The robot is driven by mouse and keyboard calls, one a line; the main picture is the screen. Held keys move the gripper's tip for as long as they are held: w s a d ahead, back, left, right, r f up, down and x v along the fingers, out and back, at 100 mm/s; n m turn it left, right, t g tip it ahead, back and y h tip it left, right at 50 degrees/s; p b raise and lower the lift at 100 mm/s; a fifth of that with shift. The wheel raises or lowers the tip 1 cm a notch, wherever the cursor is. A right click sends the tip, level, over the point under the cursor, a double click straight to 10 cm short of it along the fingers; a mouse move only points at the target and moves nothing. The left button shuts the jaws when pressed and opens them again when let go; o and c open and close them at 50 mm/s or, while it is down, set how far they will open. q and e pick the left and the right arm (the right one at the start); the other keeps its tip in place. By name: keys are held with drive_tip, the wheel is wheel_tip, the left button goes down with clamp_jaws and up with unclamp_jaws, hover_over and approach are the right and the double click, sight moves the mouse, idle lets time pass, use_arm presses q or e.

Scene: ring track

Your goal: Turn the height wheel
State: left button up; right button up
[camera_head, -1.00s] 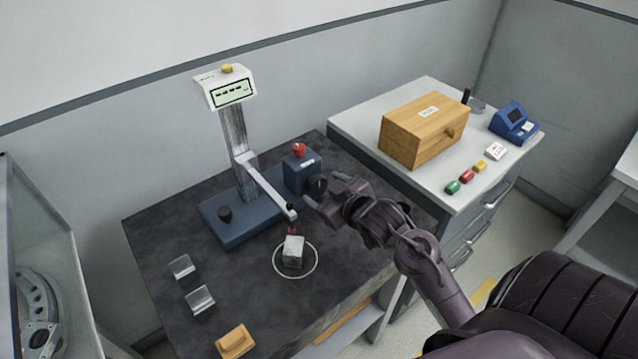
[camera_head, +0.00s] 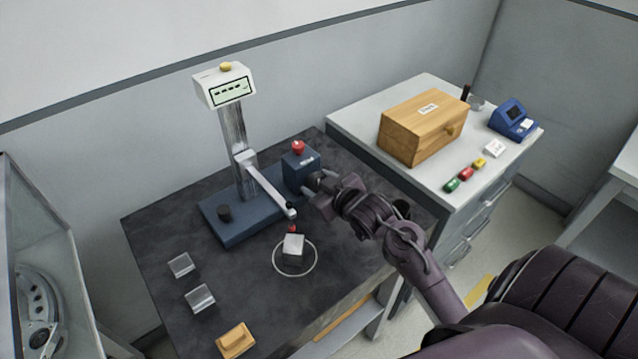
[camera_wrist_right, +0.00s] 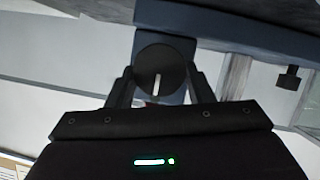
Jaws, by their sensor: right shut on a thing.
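The height wheel (camera_wrist_right: 160,72) is a dark round disc with a pale line on its face. In the right wrist view it sits between the two fingers of my right gripper (camera_wrist_right: 160,92), which is shut on it. In the head view my right gripper (camera_head: 312,188) is at the front of the blue block and hides most of the wheel. The height gauge (camera_head: 240,165) stands on a blue base, with a slanted arm and a display (camera_head: 231,91) whose digits are too small to read. My left gripper is not in view.
A metal block (camera_head: 293,246) sits inside a white ring on the dark table, under the gauge's probe. A red knob (camera_head: 298,147) tops the blue block. Two clear blocks lie at the left. A wooden box (camera_head: 415,135) stands on the right cabinet.

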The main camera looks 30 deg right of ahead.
drive_tip(key=shift+r+p, duration=0.2)
drive_tip(key=shift+p, duration=0.45)
drive_tip(key=m+y+p, duration=0.1)
drive_tip(key=p, duration=0.2)
drive_tip(key=m+y+p, duration=0.1)
drive_tip(key=m+p, duration=0.1)
drive_tip(key=p, duration=0.2)
drive_tip(key=shift+d+r, duration=0.1)
drive_tip(key=shift+d, duration=0.15)
drive_tip(key=shift+d+f+m+y+p, duration=0.15)
drive_tip(key=shift+f+m+y+p, duration=0.1)
drive_tip(key=shift+m+y+p, duration=0.8)
drive_tip(key=o, duration=1)
drive_tip(key=shift+c, duration=0.2)
